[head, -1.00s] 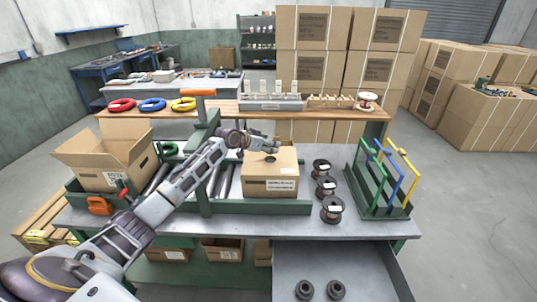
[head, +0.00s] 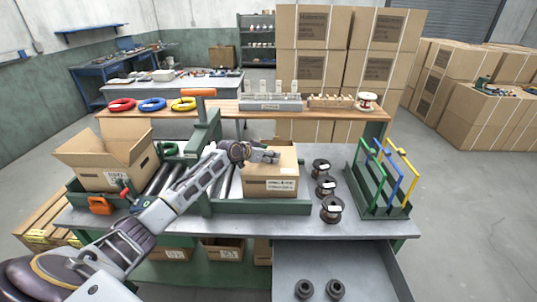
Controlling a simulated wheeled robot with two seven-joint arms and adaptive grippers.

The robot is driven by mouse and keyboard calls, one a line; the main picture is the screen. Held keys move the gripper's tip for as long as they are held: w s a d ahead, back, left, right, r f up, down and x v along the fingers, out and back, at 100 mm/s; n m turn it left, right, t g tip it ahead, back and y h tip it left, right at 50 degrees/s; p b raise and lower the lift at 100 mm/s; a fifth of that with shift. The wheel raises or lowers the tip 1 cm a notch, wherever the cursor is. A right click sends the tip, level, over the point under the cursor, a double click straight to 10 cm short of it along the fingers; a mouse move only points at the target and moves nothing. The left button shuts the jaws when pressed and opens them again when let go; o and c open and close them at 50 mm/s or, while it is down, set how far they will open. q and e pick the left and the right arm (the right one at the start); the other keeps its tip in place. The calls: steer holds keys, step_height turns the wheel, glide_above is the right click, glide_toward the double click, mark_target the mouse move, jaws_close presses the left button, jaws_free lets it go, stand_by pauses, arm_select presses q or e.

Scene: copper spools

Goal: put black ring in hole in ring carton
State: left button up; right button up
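The closed brown carton (head: 270,187) with a white label stands on the grey workbench, left of the dark spools. The hole in the carton top is not clearly visible, with the gripper over that area. Two black rings (head: 305,289) (head: 335,289) lie in the grey drawer at the bottom. My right gripper is not in view.
Several dark wire spools (head: 325,186) stand right of the carton. A green rack (head: 385,205) holds green, blue and yellow frames. An open carton (head: 105,163) is at the left. A green post with an orange handle (head: 198,92) rises beside my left arm.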

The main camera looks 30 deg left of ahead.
arm_select(q)
steer(key=shift+f, duration=0.15)
steer(key=o, duration=0.9)
steer(key=shift+r, duration=0.2)
steer(key=shift+b+v, duration=0.35)
steer(key=shift+v, duration=5.65)
